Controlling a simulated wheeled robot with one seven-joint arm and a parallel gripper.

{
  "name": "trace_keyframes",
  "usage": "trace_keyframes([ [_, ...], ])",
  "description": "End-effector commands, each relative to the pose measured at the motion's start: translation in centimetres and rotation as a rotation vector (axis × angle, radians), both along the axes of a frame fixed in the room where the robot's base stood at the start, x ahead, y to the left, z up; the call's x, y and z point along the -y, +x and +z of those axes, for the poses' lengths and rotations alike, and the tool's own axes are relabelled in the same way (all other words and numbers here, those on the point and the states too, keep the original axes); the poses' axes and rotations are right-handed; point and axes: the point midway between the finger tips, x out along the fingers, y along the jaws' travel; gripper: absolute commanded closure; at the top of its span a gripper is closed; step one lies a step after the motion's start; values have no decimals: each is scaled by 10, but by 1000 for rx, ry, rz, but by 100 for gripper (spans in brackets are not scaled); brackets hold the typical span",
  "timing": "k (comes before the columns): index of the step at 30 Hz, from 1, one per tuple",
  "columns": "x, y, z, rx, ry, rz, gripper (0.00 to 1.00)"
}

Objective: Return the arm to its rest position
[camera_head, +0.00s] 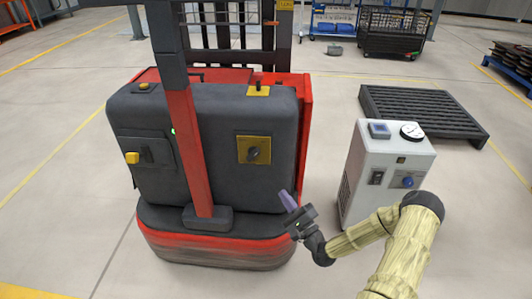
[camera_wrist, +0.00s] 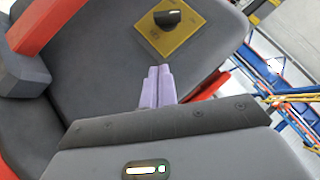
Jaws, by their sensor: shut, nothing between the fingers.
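My gripper (camera_head: 287,199) is at the end of my arm, in front of the grey and red machine (camera_head: 120,115). Its two pale purple fingers are together with nothing between them. In the wrist view my gripper (camera_wrist: 158,85) points at the machine's side, below a yellow plate with a black rotary knob (camera_wrist: 167,18). In the head view the same knob (camera_head: 253,154) is up and left of the fingertips, apart from them. My arm is bent and comes in from the lower right.
A white cabinet (camera_head: 380,178) with a gauge stands close to the right of my gripper. A dark slatted pallet (camera_head: 420,108) lies behind it. A red post (camera_head: 190,150) rises at the machine's front. Bare floor (camera_head: 60,180) is free on the left.

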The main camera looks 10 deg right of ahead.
Motion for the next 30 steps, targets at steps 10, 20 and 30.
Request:
trace_keyframes([
  [10, -25, 9, -8, -92, -242, 54, 100],
  [20, -53, 6, -31, -289, -918, 190, 100],
  [30, -39, -26, -12, -440, -1512, 322, 100],
])
